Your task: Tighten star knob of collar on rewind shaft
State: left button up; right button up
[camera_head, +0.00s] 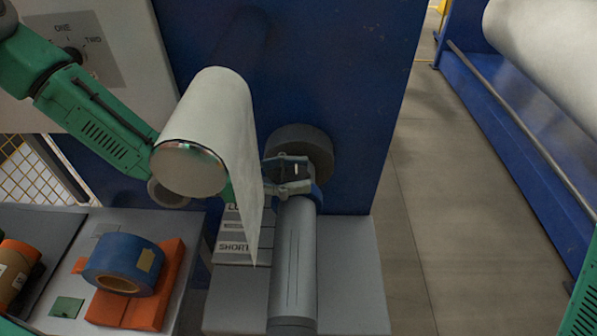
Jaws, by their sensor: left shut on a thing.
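The rewind shaft (294,265) is a grey cylinder with thin lengthwise lines, running from the blue machine wall toward me. A blue collar (316,195) sits around its far end, in front of a dark round disc (303,138). My left gripper (296,174) is at the collar, with its fingers shut on what appears to be the star knob. The knob is mostly hidden by the fingers, and I cannot make out its shape. My left arm passes behind the white film roll. My right gripper is not in view; only a green part of my arm shows at the lower right edge.
A white film sheet (243,150) hangs from the upper roller, just left of my left gripper. A grey bench with a "SHORT" label (234,247) lies below. A blue tape roll (124,268) rests on an orange block at left. Open floor (425,220) is at right.

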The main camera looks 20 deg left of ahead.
pick_arm(q)
jog(key=shift+t, duration=0.3)
jog(key=n+t+y+b, duration=0.1)
jog(key=n+t+y, duration=0.1)
jog(key=n+t, duration=0.1)
jog(key=shift+f+t, duration=0.1)
jog(key=shift+t, duration=0.3)
jog(key=n+t+y+b, duration=0.2)
jog(key=n+t+y, duration=0.1)
jog(key=t+y, duration=0.1)
jog(key=shift+n, duration=0.4)
jog(key=n+t+y, duration=0.1)
jog(key=n+y, duration=0.1)
jog(key=y, duration=0.1)
jog(key=shift+t, duration=0.3)
jog(key=shift+n+t+y, duration=0.5)
jog(key=shift+n+y, duration=0.5)
jog(key=shift+y, duration=0.6)
jog(key=shift+a, duration=0.1)
jog(key=o, duration=1.2)
